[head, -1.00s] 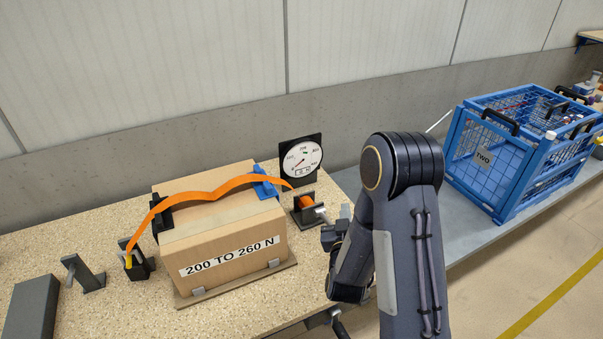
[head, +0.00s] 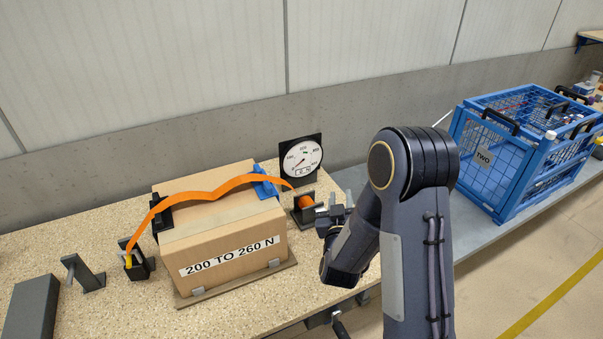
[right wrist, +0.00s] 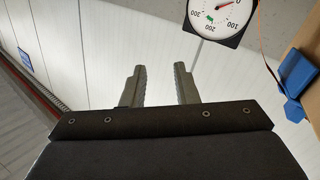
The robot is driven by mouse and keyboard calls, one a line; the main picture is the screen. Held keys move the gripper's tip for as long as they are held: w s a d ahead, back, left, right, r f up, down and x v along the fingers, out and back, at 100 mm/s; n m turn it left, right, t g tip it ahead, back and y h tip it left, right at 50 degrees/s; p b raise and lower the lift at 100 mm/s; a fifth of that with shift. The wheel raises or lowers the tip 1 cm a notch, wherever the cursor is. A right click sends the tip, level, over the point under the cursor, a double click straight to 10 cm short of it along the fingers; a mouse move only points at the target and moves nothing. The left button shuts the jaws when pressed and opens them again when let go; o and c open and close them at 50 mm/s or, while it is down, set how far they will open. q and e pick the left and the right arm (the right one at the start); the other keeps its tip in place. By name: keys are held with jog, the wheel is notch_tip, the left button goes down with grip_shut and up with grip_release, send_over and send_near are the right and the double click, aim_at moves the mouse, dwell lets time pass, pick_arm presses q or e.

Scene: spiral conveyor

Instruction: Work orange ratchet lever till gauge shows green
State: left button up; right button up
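The ratchet (head: 304,215) sits on the bench right of the box, with its orange part (head: 307,201) uppermost; its exact lever position is unclear. An orange strap (head: 232,184) runs from it over the cardboard box (head: 225,247), labelled "200 TO 260 N". The round white gauge (head: 302,160) stands behind the ratchet. In the right wrist view the gauge (right wrist: 219,14) has its red needle near zero, away from the green mark between 200 and 300. My right gripper (head: 341,200) is just right of the ratchet, apart from it; its fingers (right wrist: 159,84) are open and empty. My left gripper is out of view.
A blue corner guard (head: 264,185) and a black one (head: 162,214) sit under the strap. A blue wire crate (head: 510,165) stands at right. Bare bench (head: 240,320) lies in front.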

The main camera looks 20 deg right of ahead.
jog(key=b+v, duration=0.2)
jog(key=v, duration=0.4)
jog(key=shift+s+a, duration=0.2)
jog(key=shift+s, duration=0.2)
jog(key=shift+w, duration=0.1)
jog(key=s+a+r+g+y, duration=0.45)
jog(key=s+a+y, duration=0.25)
jog(key=y, duration=0.4)
jog(key=s+a+f+g+y, duration=0.1)
jog(key=s+g, duration=0.5)
jog(key=s, duration=1)
jog(key=shift+a, duration=0.2)
